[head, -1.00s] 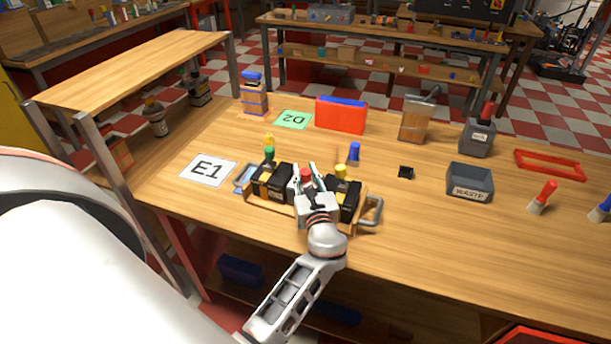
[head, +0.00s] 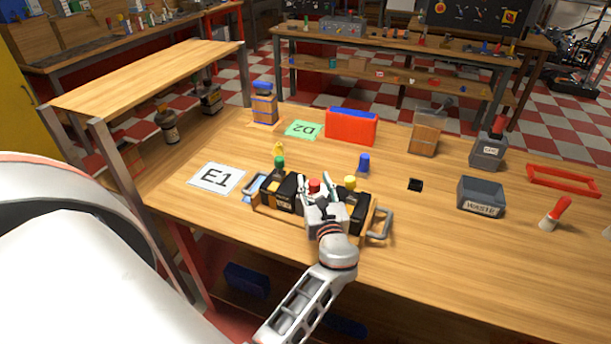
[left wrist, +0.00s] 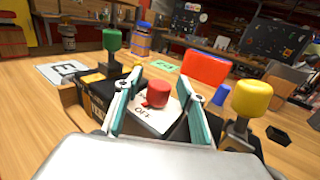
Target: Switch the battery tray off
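The battery tray (head: 262,205) is a wooden carrier with dark battery blocks and metal handles, near the bench's front edge. A red knob (left wrist: 158,93) stands on a pale plate (left wrist: 150,118) at its middle; part of an "OFF" marking shows below the knob. The knob also shows in the head view (head: 314,185). My left gripper (head: 315,181) is over the tray's middle, its teal fingers open on either side of the red knob. The left wrist view shows gaps between knob and fingers. My right gripper is not in view.
A green-topped post (left wrist: 112,40) and a yellow-topped post (left wrist: 250,100) stand close to the left and right of my fingers. A blue peg (head: 364,163), a black piece (head: 415,185) and a waste bin (head: 481,196) are to the right.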

